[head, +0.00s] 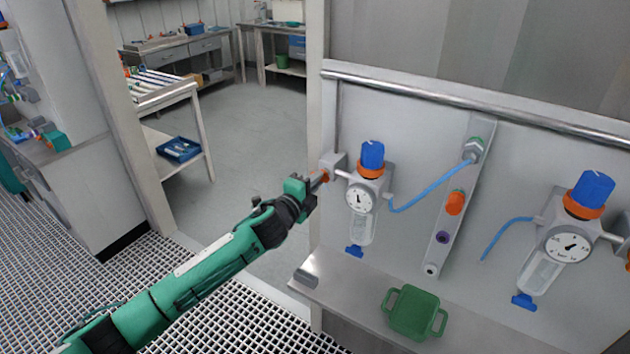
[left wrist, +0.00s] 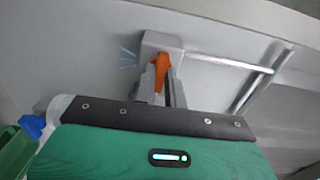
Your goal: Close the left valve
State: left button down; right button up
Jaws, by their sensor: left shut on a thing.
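The left valve has an orange handle (head: 325,176) on a grey block (head: 334,164) at the left end of the panel. It joins the left pressure unit, which has a blue knob (head: 372,154) and a round gauge (head: 358,199). My left gripper (head: 319,182) reaches it from the left and is shut on the handle. In the left wrist view the orange handle (left wrist: 160,70) stands between the grey fingers (left wrist: 163,88), which hide part of it. The handle's exact angle is hard to tell. My right gripper is not in view.
A second pressure unit (head: 568,246) stands at the right. A blue hose (head: 428,192) runs to a grey manifold strip (head: 453,225). A green tray (head: 414,313) sits on the ledge below. A handrail (head: 470,100) crosses above. Open floor (head: 240,130) lies behind my left arm.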

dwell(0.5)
pick_arm(q)
jog(key=c, duration=1.5)
grip_release()
jog(key=shift+o, duration=0.2)
jog(key=b+v, duration=0.3)
jog(key=v, duration=1)
jog(key=shift+s+a, duration=0.15)
jog(key=shift+s, duration=0.2)
